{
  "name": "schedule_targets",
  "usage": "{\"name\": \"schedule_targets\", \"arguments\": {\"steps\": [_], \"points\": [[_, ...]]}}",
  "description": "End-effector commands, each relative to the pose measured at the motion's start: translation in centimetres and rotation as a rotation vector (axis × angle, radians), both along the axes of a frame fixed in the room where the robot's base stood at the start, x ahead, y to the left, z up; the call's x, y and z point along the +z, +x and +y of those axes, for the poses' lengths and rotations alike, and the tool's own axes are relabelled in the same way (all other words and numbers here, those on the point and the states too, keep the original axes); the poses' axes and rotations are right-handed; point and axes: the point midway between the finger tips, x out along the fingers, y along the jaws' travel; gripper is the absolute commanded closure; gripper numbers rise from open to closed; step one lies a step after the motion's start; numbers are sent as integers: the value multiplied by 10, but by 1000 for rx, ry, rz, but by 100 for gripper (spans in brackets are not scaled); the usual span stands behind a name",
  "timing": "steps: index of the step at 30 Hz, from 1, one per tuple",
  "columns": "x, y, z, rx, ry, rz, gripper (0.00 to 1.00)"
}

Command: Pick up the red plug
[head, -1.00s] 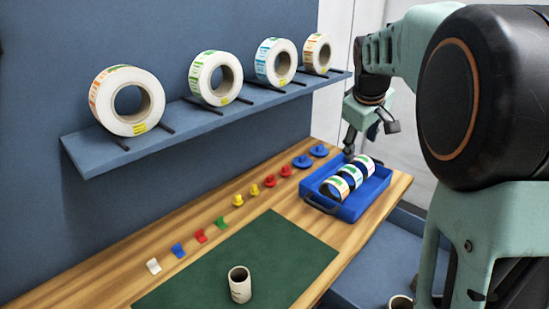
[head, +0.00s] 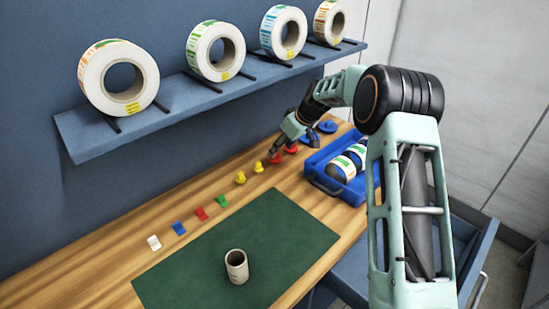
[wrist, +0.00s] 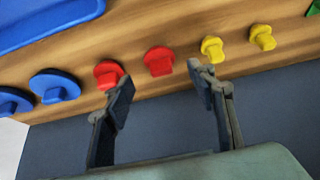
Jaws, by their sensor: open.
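Two red plugs stand side by side in the row on the wooden bench. In the wrist view one red plug (wrist: 159,61) shows between my fingertips, just beyond them. The other red plug (wrist: 107,72) is partly covered by my left finger. In the head view a red plug (head: 276,158) shows just below my gripper (head: 278,148), and the second (head: 291,149) is partly hidden by it. My gripper (wrist: 161,78) is open and empty, above the plugs. I cannot tell whether a finger touches the left plug.
Yellow plugs (head: 240,178) and blue plugs (head: 328,126) flank the red ones. A blue tray (head: 325,183) with label rolls stands close by on the right. A shelf (head: 190,95) with large rolls overhangs behind. A cardboard core (head: 237,266) stands on the green mat (head: 190,268).

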Motion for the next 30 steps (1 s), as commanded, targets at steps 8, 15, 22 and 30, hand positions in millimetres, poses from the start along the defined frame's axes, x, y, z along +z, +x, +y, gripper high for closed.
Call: {"name": "schedule_targets", "arguments": {"steps": [8,15,22,30], "points": [[-18,8,9,1,-2,1,49],[-45,19,21,0,-2,2,49],[-53,23,24,0,-2,-1,49],[-53,23,24,0,-1,0,63]]}}
